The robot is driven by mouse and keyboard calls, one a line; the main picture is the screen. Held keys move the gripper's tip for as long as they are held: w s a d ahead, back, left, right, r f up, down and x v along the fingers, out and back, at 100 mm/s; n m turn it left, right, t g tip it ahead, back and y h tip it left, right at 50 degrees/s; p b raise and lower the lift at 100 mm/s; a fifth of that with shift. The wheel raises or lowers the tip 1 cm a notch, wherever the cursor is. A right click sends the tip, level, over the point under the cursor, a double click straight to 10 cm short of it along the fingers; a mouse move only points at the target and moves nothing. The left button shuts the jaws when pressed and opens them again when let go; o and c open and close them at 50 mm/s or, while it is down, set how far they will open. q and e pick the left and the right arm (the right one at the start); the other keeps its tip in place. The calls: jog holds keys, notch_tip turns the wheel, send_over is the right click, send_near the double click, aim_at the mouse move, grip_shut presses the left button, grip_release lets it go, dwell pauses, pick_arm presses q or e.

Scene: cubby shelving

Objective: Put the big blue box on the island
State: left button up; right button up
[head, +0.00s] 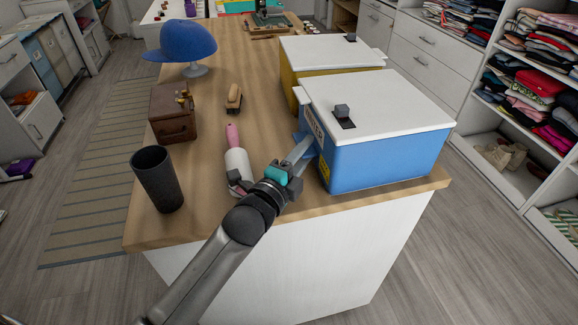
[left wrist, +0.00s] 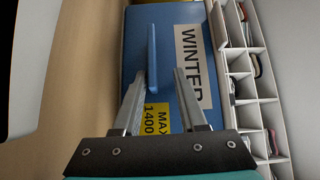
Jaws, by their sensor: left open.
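The big blue box (head: 385,152) with a white lid stands upright on the near right corner of the wooden-topped island (head: 205,222). Its left side faces my left gripper (head: 303,150). In the left wrist view, the box's side (left wrist: 172,22) carries a WINTER label and a yellow label. A thin blue handle (left wrist: 152,55) sticks out from that side. My left gripper (left wrist: 160,78) is open, with its fingers on either side of the handle's near end; whether they touch it I cannot tell. My right gripper is in neither view.
A yellow box (head: 328,60) with a white lid stands right behind the blue box. A lint roller (head: 238,165), black cup (head: 157,180), brown case (head: 173,112), brush (head: 234,98) and blue cap (head: 183,40) are on the island's left part. Clothes shelves (head: 535,75) line the right.

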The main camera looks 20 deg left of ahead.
pick_arm(q)
jog(key=s, duration=0.3)
jog(key=s+a+p, duration=0.1)
jog(key=s, duration=0.3)
jog(key=s+a, duration=0.1)
jog(key=s, duration=0.3)
jog(key=shift+r, duration=0.25)
jog(key=shift+s+a, duration=0.1)
jog(key=shift+s, duration=0.25)
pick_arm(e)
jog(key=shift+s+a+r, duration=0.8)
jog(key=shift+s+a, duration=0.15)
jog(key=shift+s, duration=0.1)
